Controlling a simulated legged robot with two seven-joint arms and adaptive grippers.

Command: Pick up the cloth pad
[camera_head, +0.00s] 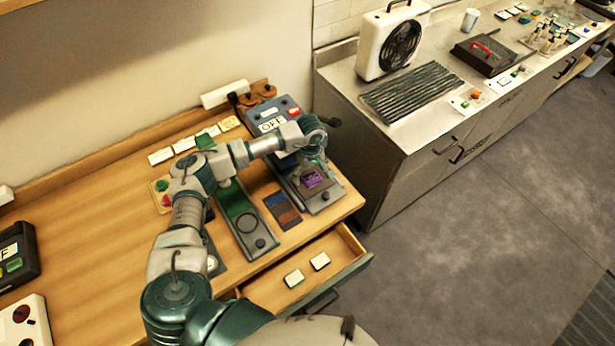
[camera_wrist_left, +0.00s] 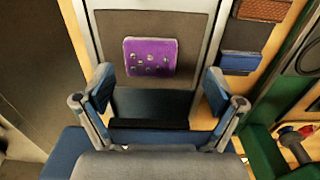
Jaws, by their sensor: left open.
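A purple square pad (camera_head: 311,179) with small pale marks, which looks like the cloth pad, lies on the brown bed of a grey device (camera_head: 325,199) at the table's right end. In the left wrist view the pad (camera_wrist_left: 150,57) lies flat beyond the fingertips, in line with the gap between them. My left gripper (camera_wrist_left: 159,88) is open and empty, with its fingers spread wider than the pad. In the head view the left gripper (camera_head: 314,158) is just behind the pad, and its fingers are partly hidden by the wrist. My right gripper is not in view.
Brown and blue pads (camera_head: 282,210) and a green device (camera_head: 241,217) lie left of the grey device. A steel counter with a fan (camera_head: 398,44) stands to the right.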

